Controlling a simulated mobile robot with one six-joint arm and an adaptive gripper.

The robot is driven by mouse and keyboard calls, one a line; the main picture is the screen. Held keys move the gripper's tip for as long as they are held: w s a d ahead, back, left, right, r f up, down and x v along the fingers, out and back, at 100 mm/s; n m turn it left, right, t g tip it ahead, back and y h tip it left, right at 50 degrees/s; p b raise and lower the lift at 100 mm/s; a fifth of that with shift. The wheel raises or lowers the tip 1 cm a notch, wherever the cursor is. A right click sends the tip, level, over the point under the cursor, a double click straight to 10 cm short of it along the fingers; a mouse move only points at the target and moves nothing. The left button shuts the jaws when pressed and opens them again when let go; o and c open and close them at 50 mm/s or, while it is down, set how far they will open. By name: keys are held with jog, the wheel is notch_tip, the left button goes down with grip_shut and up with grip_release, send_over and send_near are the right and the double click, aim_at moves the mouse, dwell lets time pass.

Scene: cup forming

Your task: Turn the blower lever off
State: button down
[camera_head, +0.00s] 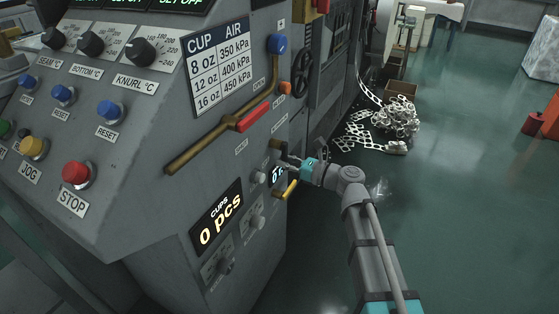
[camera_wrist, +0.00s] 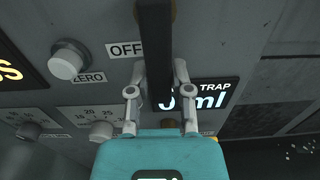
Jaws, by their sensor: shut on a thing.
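A dark lever (camera_wrist: 156,45) runs down from a brownish pivot at the top of the wrist view, with an OFF label (camera_wrist: 125,49) to its left. I take it for the blower lever, but no blower label is readable. My gripper (camera_wrist: 160,85) is shut on the lever's lower part, one finger on each side. In the head view my gripper (camera_head: 291,160) is at the right end of the machine's front panel, beside the small display. The lever is small and partly hidden there.
The TRAP display (camera_wrist: 208,98) is just behind my fingers. A yellow handle (camera_head: 291,189) sits close below my gripper. A red-gripped lever (camera_head: 253,117) is on the brass pipe above left. The floor (camera_head: 460,210) to the right is clear; scrap (camera_head: 393,118) is piled farther back.

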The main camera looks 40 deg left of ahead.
jog(key=c, duration=0.6)
grip_release()
jog(key=shift+s, duration=0.15)
jog(key=shift+o, duration=0.4)
jog(key=shift+a, duration=0.1)
jog(key=v, duration=1.2)
